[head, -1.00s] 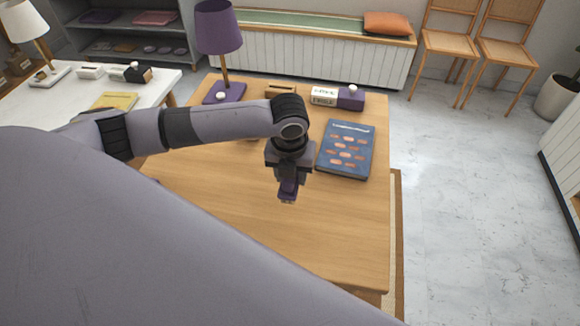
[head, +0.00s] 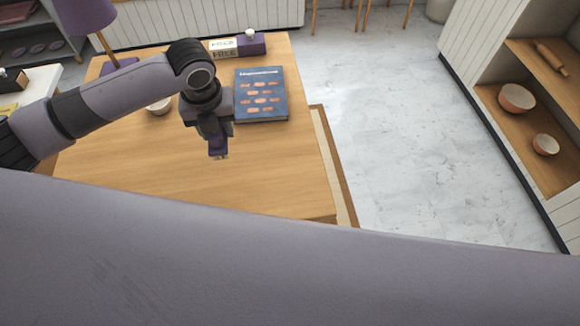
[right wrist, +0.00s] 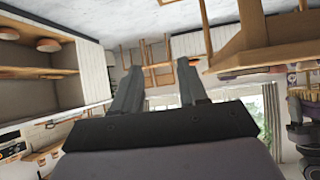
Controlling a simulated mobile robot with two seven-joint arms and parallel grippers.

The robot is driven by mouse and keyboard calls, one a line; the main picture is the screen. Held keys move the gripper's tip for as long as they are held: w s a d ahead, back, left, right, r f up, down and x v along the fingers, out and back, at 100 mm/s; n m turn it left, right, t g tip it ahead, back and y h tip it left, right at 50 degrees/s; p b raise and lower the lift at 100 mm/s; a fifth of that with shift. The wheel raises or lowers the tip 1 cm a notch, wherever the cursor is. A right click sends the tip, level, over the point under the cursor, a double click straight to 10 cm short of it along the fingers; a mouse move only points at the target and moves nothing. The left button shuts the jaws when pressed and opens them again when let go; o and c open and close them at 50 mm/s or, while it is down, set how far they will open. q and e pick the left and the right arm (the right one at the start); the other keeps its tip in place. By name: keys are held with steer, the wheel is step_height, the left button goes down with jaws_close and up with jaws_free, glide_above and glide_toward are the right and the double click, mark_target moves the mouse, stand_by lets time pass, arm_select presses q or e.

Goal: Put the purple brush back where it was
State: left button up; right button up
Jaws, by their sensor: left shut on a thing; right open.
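My left gripper (head: 219,152) points down over the wooden table, in front of the blue book. It is shut on a small purple thing (head: 216,136), which seems to be the purple brush.
The wooden table (head: 270,180) is bare in front. Shelves with bowls (head: 516,98) are at the right, across clear floor.

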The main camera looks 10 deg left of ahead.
arm_select(q)
steer(key=d+r+m+h+b, duration=0.1)
steer(key=d+r+m+b, duration=0.35)
steer(key=d+b, duration=0.4)
steer(key=d+r+m+b, duration=0.4)
steer(key=d+r+b, duration=0.2)
steer(key=d+b, duration=0.3)
steer(key=f, duration=0.6)
steer(key=f+b, duration=0.1)
steer(key=f, duration=0.5)
steer(key=d+f+b, duration=0.1)
steer(key=f, duration=0.6)
steer(key=shift+s, duration=0.1)
steer(key=shift+d, duration=0.1)
steer(key=o, duration=1)
steer(key=shift+f, duration=0.1)
